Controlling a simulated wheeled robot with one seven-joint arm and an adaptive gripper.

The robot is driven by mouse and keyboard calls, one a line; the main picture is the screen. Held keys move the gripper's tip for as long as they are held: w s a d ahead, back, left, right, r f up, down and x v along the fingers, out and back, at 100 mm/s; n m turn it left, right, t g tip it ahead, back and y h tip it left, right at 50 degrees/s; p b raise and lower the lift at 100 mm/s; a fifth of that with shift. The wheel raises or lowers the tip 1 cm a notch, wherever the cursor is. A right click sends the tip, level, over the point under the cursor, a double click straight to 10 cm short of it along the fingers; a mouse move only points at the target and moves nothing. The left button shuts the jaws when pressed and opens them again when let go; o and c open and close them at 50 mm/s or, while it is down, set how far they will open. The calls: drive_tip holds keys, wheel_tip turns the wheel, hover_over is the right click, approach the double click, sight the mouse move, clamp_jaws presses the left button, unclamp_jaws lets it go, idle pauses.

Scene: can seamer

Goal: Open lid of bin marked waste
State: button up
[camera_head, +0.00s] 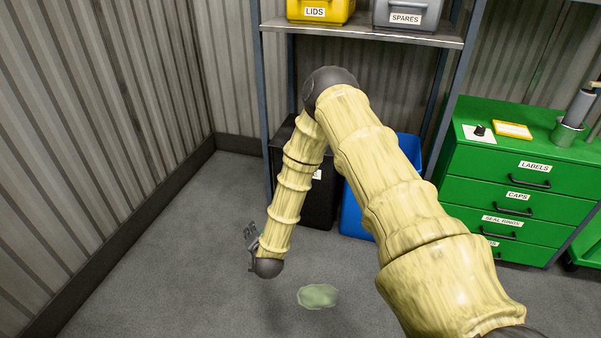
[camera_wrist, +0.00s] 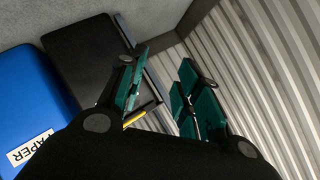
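A black bin (camera_head: 319,205) stands on the floor under the shelf, partly behind my arm. Its white label is mostly covered and I cannot read it. No label reading waste is legible in either view. In the wrist view the black bin (camera_wrist: 85,55) shows beside the blue bin, with its dark top appearing closed. My gripper (camera_head: 250,240) hangs low, in front and to the left of the black bin, apart from it. In the wrist view my gripper (camera_wrist: 163,62) has its teal-padded fingers spread, with nothing between them.
A blue bin (camera_wrist: 30,95) marked PAPER stands next to the black one; it also shows in the head view (camera_head: 354,217). The metal shelf (camera_head: 365,34) above holds LIDS and SPARES boxes. A green drawer cabinet (camera_head: 520,180) stands right. A pale patch (camera_head: 318,296) lies on the floor. Floor at left is clear.

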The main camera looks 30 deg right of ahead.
drive_tip(key=w+d+r+m+h+b, duration=0.2)
drive_tip(key=w+d+m+h+b, duration=0.2)
drive_tip(key=d, duration=0.6)
drive_tip(key=w+d+r+m+h+b, duration=0.2)
drive_tip(key=w+d+m+h+b, duration=0.2)
drive_tip(key=w+d+b, duration=0.5)
drive_tip(key=w+d+r+m+t+h+b, duration=0.1)
drive_tip(key=w+d+m+h+b, duration=0.3)
drive_tip(key=d, duration=0.9)
drive_tip(key=shift+w+r+m+b, duration=0.25)
drive_tip(key=shift+w+m+b, duration=0.55)
drive_tip(key=shift+w, duration=0.25)
drive_tip(key=shift+w+r+m+b, duration=0.2)
drive_tip(key=shift+w+m+b, duration=0.6)
drive_tip(key=shift+w, duration=0.25)
